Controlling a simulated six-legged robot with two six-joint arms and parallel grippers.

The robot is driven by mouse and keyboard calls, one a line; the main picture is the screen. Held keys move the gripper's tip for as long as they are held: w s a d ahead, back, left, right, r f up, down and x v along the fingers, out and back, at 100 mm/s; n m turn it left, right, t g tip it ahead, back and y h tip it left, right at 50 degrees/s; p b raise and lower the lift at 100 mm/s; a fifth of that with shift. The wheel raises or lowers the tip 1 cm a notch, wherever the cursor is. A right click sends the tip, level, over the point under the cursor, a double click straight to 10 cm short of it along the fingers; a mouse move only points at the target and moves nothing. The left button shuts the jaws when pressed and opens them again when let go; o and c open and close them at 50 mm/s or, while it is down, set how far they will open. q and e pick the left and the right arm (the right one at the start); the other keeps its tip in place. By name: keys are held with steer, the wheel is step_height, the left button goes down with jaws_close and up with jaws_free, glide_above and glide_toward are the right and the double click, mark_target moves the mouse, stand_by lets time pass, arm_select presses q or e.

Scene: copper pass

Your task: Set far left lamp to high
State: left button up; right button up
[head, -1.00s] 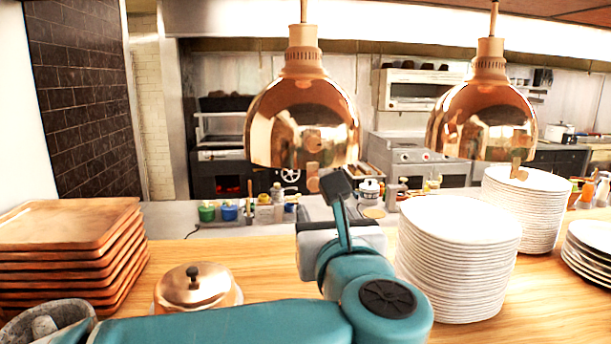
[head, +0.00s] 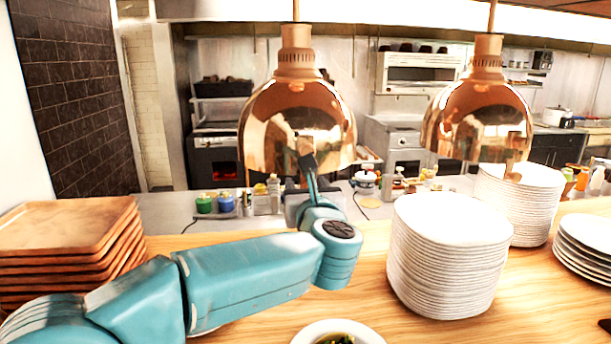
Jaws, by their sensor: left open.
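The far left lamp in view is a copper dome lamp (head: 262,125) hanging from a rod at the upper middle. A second copper lamp (head: 480,115) hangs to its right, with a small copper tab (head: 514,172) at its lower rim. My left gripper (head: 305,158) is raised in front of the left lamp's lower rim and is open, with nothing seen in it. It covers the part of the rim where the lamp's own tab sits. I cannot tell whether it touches the lamp. My right gripper is not in view.
A tall stack of white plates (head: 448,265) stands right of my left arm, with another stack (head: 522,205) behind it. Wooden trays (head: 65,235) are stacked at the left. A bowl (head: 338,331) sits at the front. Small pots and bottles stand on the back counter.

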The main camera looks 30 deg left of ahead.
mark_target(306, 140)
arm_select(q)
steer(key=shift+w+a, duration=0.2)
steer(key=shift+w, duration=0.45)
steer(key=shift+s+a, duration=0.15)
steer(key=shift+s, duration=0.2)
steer(key=shift+w, duration=0.3)
jaws_close()
step_height(306, 140, up, 8)
steer(key=p, duration=0.4)
steer(key=shift+r, duration=0.15)
steer(key=shift+s+r, duration=0.1)
steer(key=shift+r, duration=0.1)
jaws_free()
